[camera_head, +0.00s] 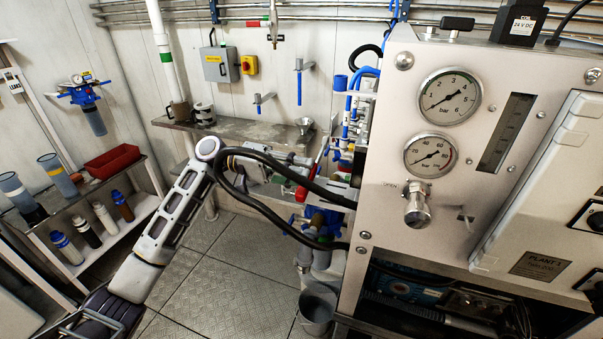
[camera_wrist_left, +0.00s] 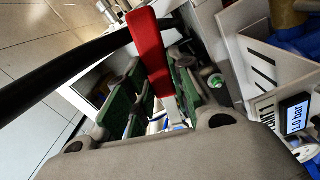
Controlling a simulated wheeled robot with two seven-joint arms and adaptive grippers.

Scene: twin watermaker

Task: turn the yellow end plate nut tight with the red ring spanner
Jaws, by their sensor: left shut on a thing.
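My left gripper (camera_wrist_left: 160,95) is shut on the red ring spanner (camera_wrist_left: 148,45). In the left wrist view the spanner's flat red handle stands up between the green finger pads, and a bare metal part runs down past them. Its ring end is hidden. In the head view my left arm reaches to the left side of the plant frame, where the gripper (camera_head: 312,168) is partly covered by black hoses. The yellow end plate nut cannot be made out in either view, so I cannot tell whether the spanner is on it. My right gripper is not in view.
The gauge panel (camera_head: 440,180) stands close on the right. Thick black hoses (camera_head: 265,165) loop across my left wrist. A grey bucket (camera_head: 317,306) is on the floor below. A display (camera_wrist_left: 295,117) reads 1.0 bar. A bottle shelf (camera_head: 95,215) is at the left; floor between is clear.

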